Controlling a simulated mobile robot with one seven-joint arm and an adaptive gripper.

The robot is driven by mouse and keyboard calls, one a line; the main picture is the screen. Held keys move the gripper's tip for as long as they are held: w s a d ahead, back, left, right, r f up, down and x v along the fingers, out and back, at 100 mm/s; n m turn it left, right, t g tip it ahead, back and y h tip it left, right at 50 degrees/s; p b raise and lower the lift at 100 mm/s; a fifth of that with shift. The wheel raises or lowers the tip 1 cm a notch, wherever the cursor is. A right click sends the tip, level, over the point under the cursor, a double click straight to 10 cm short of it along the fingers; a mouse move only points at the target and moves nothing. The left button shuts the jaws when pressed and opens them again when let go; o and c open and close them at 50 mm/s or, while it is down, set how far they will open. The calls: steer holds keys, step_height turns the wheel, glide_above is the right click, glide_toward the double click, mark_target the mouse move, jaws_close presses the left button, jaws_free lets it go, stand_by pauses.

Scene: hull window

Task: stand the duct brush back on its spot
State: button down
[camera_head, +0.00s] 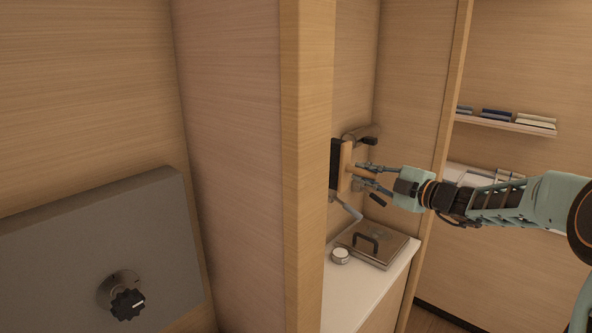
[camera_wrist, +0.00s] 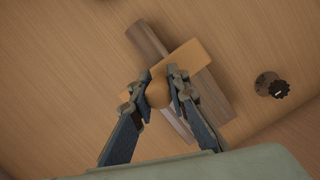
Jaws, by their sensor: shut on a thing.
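The duct brush looks like a tan wooden block (camera_head: 345,165) with a dark face (camera_head: 335,162) on its left side. It is held up in the air above the white counter, near the wall. My gripper (camera_head: 359,172) reaches in from the right and is shut on the brush's short handle. In the wrist view, the rounded handle end (camera_wrist: 158,94) sits between the two fingers, and the tan block (camera_wrist: 180,58) lies behind it. The brush's spot cannot be made out for certain.
A grey-brown tube (camera_head: 360,132) is just behind the brush. The white counter (camera_head: 345,305) below carries a flat box (camera_head: 385,244) with a black handle and a small round tin (camera_head: 340,256). A wooden post (camera_head: 307,170) stands left of the brush.

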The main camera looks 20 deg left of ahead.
steer(key=shift+v, duration=1.45)
steer(key=shift+w+d+f, duration=0.1)
steer(key=shift+w+d, duration=0.05)
steer(key=shift+w, duration=0.05)
